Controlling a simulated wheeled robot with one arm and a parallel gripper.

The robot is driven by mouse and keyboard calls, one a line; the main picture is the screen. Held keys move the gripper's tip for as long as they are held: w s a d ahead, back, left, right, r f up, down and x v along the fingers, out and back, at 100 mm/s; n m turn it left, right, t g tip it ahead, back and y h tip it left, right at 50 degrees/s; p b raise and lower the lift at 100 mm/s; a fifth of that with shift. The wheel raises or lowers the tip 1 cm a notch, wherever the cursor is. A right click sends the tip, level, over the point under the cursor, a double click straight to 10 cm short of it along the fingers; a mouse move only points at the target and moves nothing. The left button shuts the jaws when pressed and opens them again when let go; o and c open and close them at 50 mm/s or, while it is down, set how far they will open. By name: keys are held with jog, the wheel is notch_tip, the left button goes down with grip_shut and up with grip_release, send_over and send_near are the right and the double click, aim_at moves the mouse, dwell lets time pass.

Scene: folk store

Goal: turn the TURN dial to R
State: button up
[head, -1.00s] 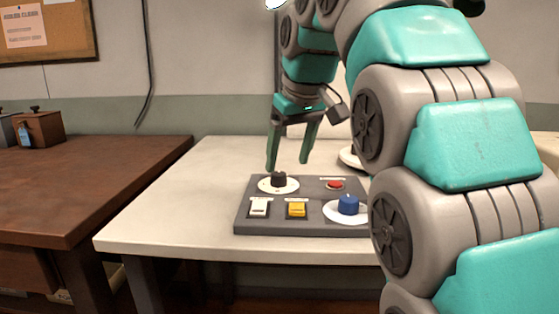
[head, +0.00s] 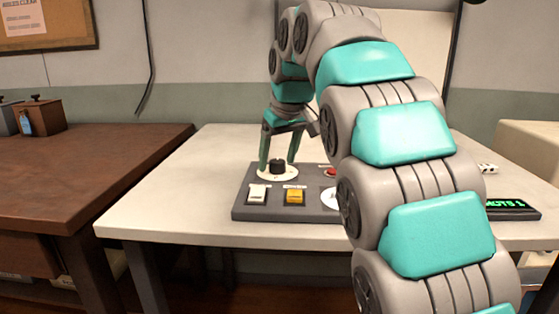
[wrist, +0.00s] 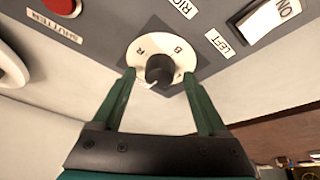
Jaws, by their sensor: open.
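The dial is a black knob (head: 277,166) on a white round plate, at the back left of a grey control panel (head: 313,213). In the wrist view the black knob (wrist: 159,69) has a white pointer mark at its lower left, and the plate (wrist: 145,39) bears letters that look like R at left and B at right. My gripper (head: 278,163) is open and points down over the dial. In the wrist view its fingers (wrist: 159,75) stand on either side of the knob, with a gap visible on each side. The TURN label is not readable.
The panel also has a white switch (head: 257,194), a yellow switch (head: 294,196), a red button (head: 330,171) and a white disc (head: 328,198) partly behind my arm. The panel stands on a pale table (head: 165,205). A brown bench (head: 90,165) is at left.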

jog(key=shift+w+f, duration=0.1)
jog(key=shift+c, duration=0.3)
grip_shut()
